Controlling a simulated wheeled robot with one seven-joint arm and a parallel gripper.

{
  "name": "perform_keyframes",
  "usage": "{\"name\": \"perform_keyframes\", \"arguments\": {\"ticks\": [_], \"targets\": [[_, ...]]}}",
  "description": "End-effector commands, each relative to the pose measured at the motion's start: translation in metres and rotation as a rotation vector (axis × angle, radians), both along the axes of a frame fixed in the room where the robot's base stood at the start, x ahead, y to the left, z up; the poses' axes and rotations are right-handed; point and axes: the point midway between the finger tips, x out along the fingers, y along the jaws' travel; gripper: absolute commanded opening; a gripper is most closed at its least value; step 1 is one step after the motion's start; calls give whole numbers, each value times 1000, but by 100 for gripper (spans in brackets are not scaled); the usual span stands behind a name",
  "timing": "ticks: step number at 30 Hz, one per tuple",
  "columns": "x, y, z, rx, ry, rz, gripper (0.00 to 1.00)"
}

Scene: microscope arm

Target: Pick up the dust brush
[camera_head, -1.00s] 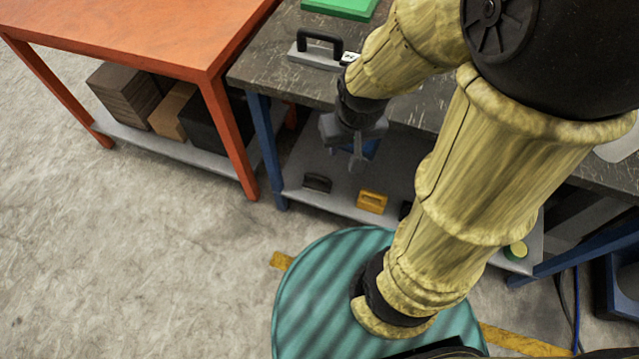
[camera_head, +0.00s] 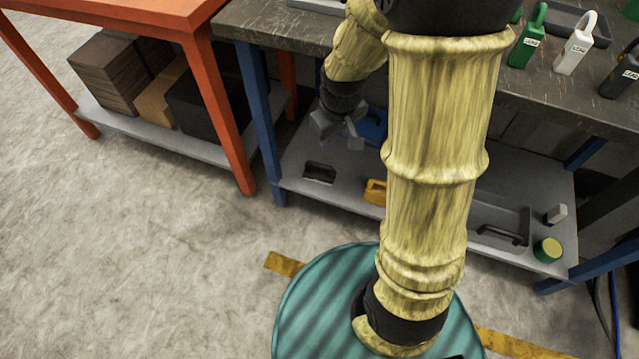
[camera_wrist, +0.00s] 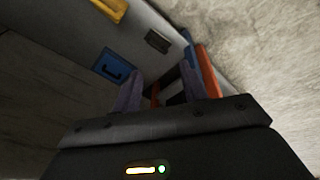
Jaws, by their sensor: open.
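My gripper (camera_head: 341,134) is open and empty, under the worktop and above the grey lower shelf (camera_head: 345,200). Its two fingers also show in the wrist view (camera_wrist: 161,80), with nothing between them. A small dark block-shaped item (camera_head: 319,173) lies on the shelf below and left of the gripper; it also shows in the wrist view (camera_wrist: 157,41). A yellow handled item (camera_head: 375,192) lies to its right, partly hidden by my arm. It also shows in the wrist view (camera_wrist: 112,8). I cannot tell which of these is the dust brush.
A blue item (camera_head: 374,124) lies deeper on the shelf, behind the gripper. Blue table legs (camera_head: 259,120) and the dark worktop (camera_head: 262,30) bound the space. A grey tray (camera_head: 500,222) and a yellow-topped can (camera_head: 547,249) are on the right. An orange table (camera_head: 130,8) stands left.

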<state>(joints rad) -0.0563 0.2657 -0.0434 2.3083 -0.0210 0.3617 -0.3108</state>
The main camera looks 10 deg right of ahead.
Motion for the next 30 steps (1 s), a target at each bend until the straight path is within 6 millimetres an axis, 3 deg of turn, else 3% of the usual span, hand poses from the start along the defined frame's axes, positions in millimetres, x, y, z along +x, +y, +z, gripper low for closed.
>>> {"name": "perform_keyframes", "arguments": {"ticks": [1,9,18,24,30], "targets": [[8,0,-31,-8,4,26,43],[59,4,-118,-71,25,234,43],[123,11,-183,-168,60,543,43],[144,14,-209,-207,74,667,43],[146,14,-211,-211,75,680,43]]}}
